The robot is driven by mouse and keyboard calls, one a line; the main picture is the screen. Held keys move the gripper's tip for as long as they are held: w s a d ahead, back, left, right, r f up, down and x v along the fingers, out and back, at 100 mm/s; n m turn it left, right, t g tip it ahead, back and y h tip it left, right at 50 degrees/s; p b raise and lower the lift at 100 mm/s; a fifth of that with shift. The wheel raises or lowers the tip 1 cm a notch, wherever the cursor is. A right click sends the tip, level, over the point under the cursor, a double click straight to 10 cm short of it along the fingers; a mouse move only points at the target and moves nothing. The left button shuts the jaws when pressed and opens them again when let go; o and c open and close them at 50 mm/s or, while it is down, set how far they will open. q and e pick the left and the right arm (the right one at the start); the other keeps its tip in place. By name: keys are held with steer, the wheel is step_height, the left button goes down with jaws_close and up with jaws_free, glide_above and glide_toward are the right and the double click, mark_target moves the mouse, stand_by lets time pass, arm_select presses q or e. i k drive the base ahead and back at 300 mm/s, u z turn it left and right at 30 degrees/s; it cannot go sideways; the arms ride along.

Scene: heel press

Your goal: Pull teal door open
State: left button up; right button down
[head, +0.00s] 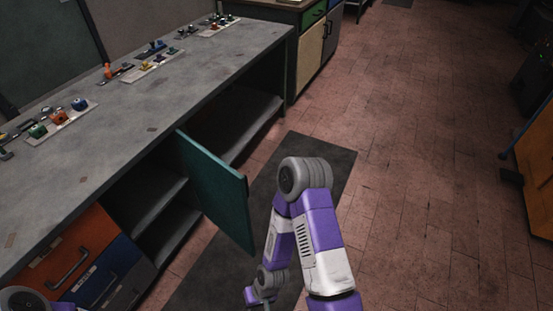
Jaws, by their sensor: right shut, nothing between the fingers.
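The teal door (222,195) hangs on the workbench cabinet and stands swung out into the room. The dark shelved space behind it is open to view. My right arm comes up from the bottom and bends back down, and its gripper (260,299) is low in the picture at the bottom edge. This gripper is shut and empty, below and apart from the door's visible lower edge. Of my left arm only a rounded joint shows in the bottom left corner, and its gripper is out of view.
The grey workbench (165,100) carries small parts on trays along its back. Orange and blue drawers (105,275) sit left of the open shelves. A dark mat (330,157) lies before the bench. Brick-tiled floor on the right is clear up to an orange cabinet (537,170).

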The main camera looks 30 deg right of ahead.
mark_target(222, 192)
steer(key=k, duration=0.9)
steer(key=z, duration=1)
steer(key=i, duration=1.55)
steer(key=u, duration=0.6)
